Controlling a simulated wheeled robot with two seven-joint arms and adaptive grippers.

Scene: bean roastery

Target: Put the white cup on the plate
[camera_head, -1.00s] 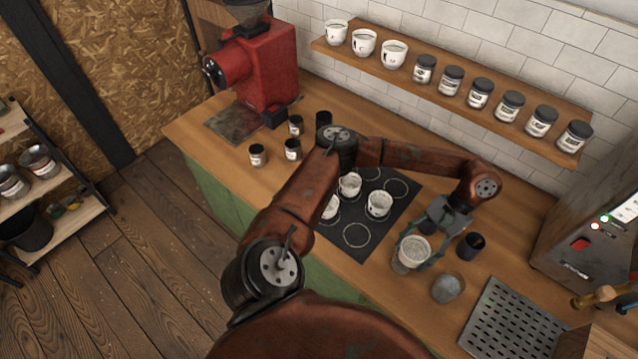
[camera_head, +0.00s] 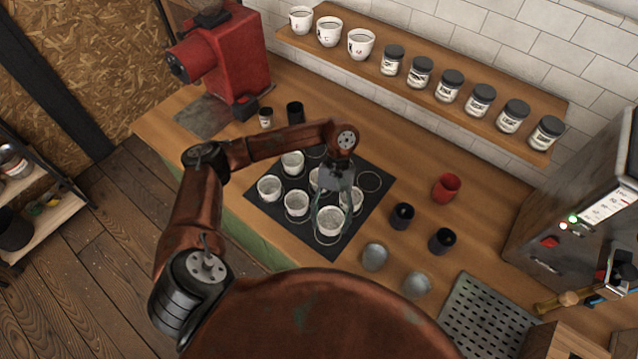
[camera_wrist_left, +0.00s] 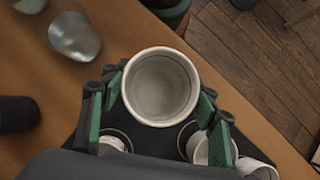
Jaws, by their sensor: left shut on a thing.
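My left gripper (camera_head: 332,208) is shut on a white cup (camera_head: 330,222). The cup is upright, over the front right ring of a black mat (camera_head: 360,216) marked with rings. I cannot tell whether the cup touches the mat. In the left wrist view the cup's open rim (camera_wrist_left: 160,88) sits between the two green-padded fingers. Several other white cups, such as one at the mat's left (camera_head: 269,187), stand on the mat, some partly hidden by my gripper. A ring near the mat's right corner is empty. No separate plate is distinguishable. My right gripper is not in view.
Two dark cups (camera_head: 402,215), a red cup (camera_head: 446,188) and two grey rounded objects (camera_head: 374,257) stand right of the mat. A red grinder (camera_head: 225,60) is at the back left. A perforated tray (camera_head: 490,320) lies front right. A shelf (camera_head: 430,90) holds cups and jars.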

